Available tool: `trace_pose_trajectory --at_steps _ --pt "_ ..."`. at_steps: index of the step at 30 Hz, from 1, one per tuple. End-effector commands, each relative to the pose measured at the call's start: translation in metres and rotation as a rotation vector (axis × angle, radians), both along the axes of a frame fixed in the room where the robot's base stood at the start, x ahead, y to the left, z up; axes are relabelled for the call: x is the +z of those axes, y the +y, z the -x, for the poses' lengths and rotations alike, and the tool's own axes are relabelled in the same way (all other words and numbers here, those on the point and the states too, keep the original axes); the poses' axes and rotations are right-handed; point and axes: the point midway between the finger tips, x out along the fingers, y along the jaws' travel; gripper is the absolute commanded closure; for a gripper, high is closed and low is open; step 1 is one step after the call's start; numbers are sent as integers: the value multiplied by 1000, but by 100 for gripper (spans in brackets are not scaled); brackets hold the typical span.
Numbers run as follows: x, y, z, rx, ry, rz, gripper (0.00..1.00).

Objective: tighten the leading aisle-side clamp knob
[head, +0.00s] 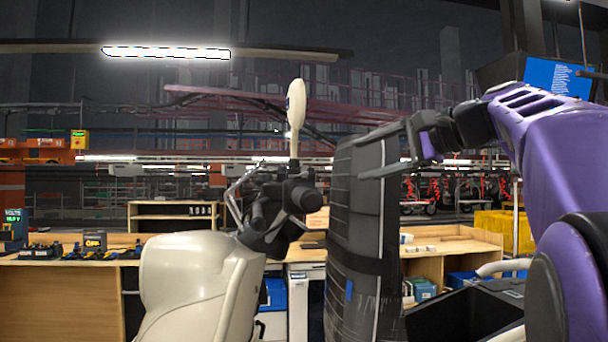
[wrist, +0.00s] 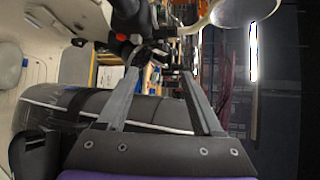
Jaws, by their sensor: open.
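A cluster of black clamp-like parts with rounded knob ends (head: 300,195) sits above a cream shell (head: 195,285), left of a tall dark ribbed body. I cannot tell which part is the leading aisle-side clamp knob. My gripper (head: 358,160) is open, its two fingers pointing left across the dark body's upper part, right of the cluster. In the wrist view my gripper (wrist: 161,65) has its fingers spread with nothing clearly held. Dark parts with a small red piece (wrist: 121,37) show just beyond the fingertips, and the cream shell (wrist: 35,65) is at left.
The tall dark body (head: 355,240) stands close beside my fingers; in the wrist view it lies across behind them (wrist: 60,105). A pale oval disc on a stem (head: 296,105) rises above the cluster. Wooden benches (head: 65,285) and a yellow bin (head: 505,230) stand behind.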

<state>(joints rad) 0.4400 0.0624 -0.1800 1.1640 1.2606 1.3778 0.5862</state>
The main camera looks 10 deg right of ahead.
Motion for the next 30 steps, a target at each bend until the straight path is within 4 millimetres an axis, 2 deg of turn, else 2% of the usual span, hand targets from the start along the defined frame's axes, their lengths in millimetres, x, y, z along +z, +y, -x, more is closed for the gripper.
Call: trace_pose_trajectory --at_steps 6,15,21,30 --pt "-12 31 -39 4 3 -2 32" --pt "-24 64 -81 2 1 -1 32" --pt "-27 73 -94 1 0 0 32" --pt "-28 74 -95 0 1 -1 32"
